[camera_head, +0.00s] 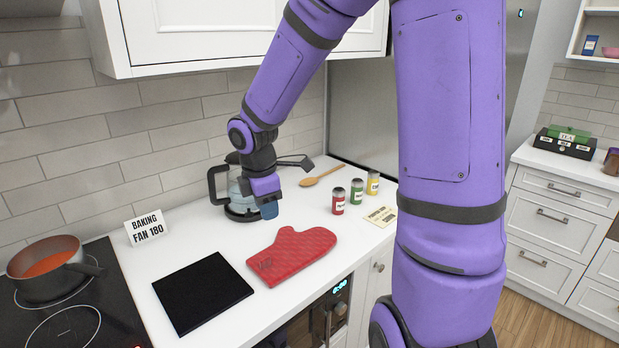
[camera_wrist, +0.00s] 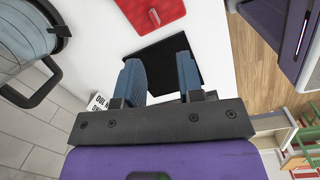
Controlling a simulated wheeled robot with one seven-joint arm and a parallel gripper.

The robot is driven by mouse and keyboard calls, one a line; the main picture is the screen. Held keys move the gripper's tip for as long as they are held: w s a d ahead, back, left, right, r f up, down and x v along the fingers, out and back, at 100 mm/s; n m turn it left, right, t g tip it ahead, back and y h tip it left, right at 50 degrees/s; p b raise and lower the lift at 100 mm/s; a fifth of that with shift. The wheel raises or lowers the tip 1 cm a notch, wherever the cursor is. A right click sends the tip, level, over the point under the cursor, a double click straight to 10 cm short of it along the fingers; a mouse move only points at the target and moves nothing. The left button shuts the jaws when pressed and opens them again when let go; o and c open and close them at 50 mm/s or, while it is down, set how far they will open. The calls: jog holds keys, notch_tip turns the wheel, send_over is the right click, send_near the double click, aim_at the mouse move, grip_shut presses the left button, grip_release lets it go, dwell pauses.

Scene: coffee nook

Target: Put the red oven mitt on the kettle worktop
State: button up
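The red oven mitt (camera_head: 290,254) lies flat on the white worktop (camera_head: 190,235), between a black mat and the spice jars. Part of the mitt shows at the top of the wrist view (camera_wrist: 157,14). The glass kettle (camera_head: 236,188), with its black handle, stands on the same worktop near the tiled wall; it also shows at the left of the wrist view (camera_wrist: 25,40). My gripper (camera_head: 268,208) is in front of the kettle, above the worktop and behind the mitt. In the wrist view its blue fingers (camera_wrist: 160,75) are apart with nothing between them.
The black mat (camera_head: 203,292) lies left of the mitt, beside the hob with an orange-filled pot (camera_head: 45,270). A "BAKING FAN 180" sign (camera_head: 146,228) stands near the wall. Several jars (camera_head: 356,191), a yellow card (camera_head: 381,216) and a wooden spoon (camera_head: 322,176) are at the right.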

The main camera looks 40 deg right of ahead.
jog(key=s+a+r+m+t, duration=0.1)
jog(key=s+r+m+t, duration=0.1)
jog(key=s+r+m, duration=0.5)
jog(key=s+a+r+m+t+y, duration=0.1)
jog(key=s+a+r+m+t, duration=0.1)
jog(key=s+r+m, duration=0.5)
jog(key=s+r, duration=0.3)
jog(key=s, duration=0.3)
jog(key=shift+s+m+t, duration=0.25)
jog(key=shift+m+t, duration=0.15)
